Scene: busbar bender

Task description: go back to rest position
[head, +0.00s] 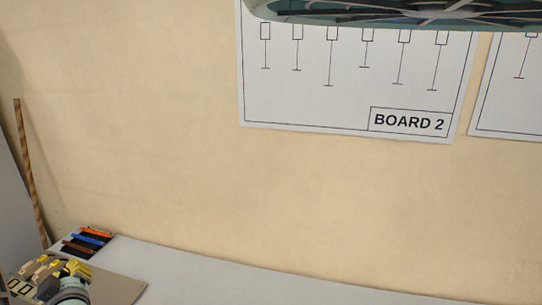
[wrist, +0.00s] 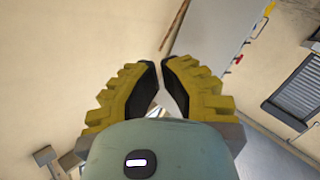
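My gripper (wrist: 160,68) has two ribbed yellow fingers with black inner pads. In the wrist view the fingertips come together with only a thin gap, and nothing is held between them. Further back, the pads spread apart in a V around a small bright opening. In the head view, my gripper's yellow and teal parts show at the bottom left corner, in front of the worktop's left end. The fingertips are hard to make out there.
A pale worktop (head: 230,278) runs along a beige wall (head: 170,150). Orange, blue and brown items (head: 88,240) sit at its left end. A striped pole (head: 30,170) leans at far left. A BOARD 2 sheet (head: 320,105) hangs on the wall. A grey louvred panel (wrist: 300,90) shows at right.

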